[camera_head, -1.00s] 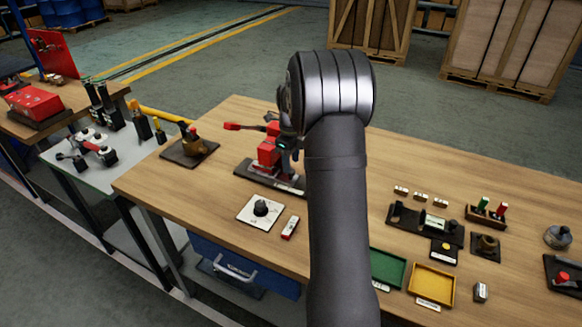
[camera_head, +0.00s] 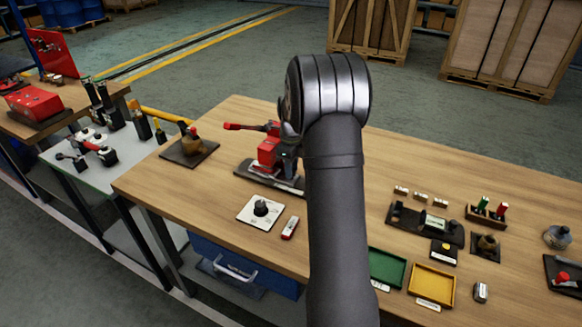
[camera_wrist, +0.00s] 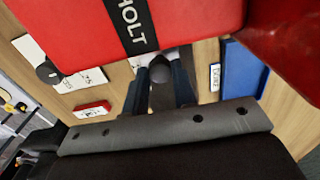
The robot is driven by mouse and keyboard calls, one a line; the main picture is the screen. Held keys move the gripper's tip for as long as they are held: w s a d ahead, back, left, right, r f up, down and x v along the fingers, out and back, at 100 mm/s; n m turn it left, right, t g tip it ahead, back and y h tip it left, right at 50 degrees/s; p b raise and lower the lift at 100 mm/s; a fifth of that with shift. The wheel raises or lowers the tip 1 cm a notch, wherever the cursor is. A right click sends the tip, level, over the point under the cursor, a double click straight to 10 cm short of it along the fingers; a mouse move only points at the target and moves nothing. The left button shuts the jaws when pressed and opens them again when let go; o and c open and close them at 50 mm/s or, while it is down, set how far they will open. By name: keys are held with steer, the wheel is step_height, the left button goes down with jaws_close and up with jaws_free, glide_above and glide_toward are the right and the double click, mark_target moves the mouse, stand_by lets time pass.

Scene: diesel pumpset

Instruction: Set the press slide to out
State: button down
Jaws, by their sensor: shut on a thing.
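The red press (camera_head: 270,153) stands on a dark base (camera_head: 258,178) near the middle of the bench, with a red lever reaching left. In the wrist view its red body (camera_wrist: 190,22) fills the top, with a black band lettered HOLT. My gripper (camera_wrist: 160,82) shows there as two dark fingers with blue faces, on either side of a small dark grey knob (camera_wrist: 161,73). The gripper is shut on this knob, which appears to belong to the press slide. In the head view my arm hides part of the press and most of the gripper.
A white dial plate (camera_head: 252,214) and a small red-and-white block (camera_head: 290,228) lie in front of the press. A black plate with a brass-coloured part (camera_head: 194,145) is to its left. Green (camera_head: 388,270) and yellow (camera_head: 434,286) trays sit right of my arm.

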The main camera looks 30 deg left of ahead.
steer(key=d, duration=1)
steer(key=shift+d, duration=0.2)
steer(key=c, duration=1.3)
jaws_free()
steer(key=shift+d, duration=0.1)
steer(key=shift+o, duration=0.7)
steer(key=shift+r, duration=0.1)
steer(key=shift+r, duration=0.25)
step_height(320, 180, up, 17)
steer(key=shift+f, duration=0.15)
